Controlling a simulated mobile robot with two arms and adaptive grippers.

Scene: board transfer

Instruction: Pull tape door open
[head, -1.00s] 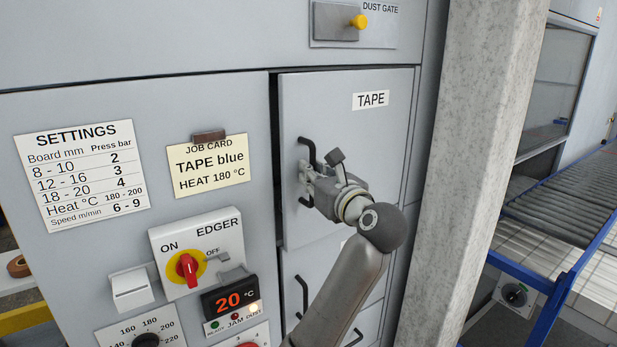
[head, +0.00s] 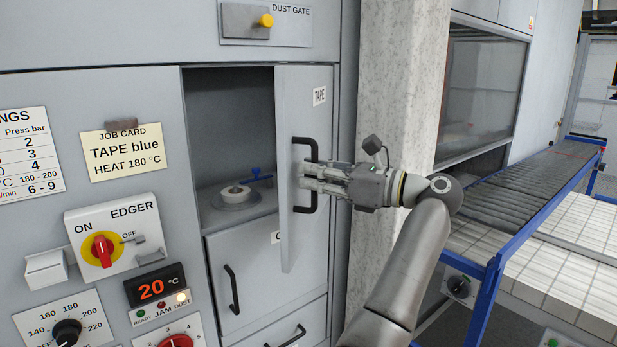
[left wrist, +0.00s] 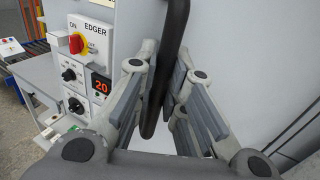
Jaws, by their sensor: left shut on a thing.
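The grey tape door (head: 290,243), labelled TAPE, stands partly open and swung outward, hinged on its right side. Its black bar handle (head: 313,147) is upright on the door's front. My left gripper (head: 311,178) is shut on the handle at about its middle. In the left wrist view the handle (left wrist: 172,60) runs between the finger pads of my left gripper (left wrist: 165,90). Inside the compartment a white tape roll (head: 236,192) lies on a round holder, with a blue part (head: 258,174) beside it. My right gripper is not in view.
The edger switch panel (head: 112,236) and job card (head: 122,150) are left of the compartment. Another handled door (head: 233,289) is below. A concrete pillar (head: 392,90) stands behind my arm. A roller conveyor (head: 520,185) is at the right.

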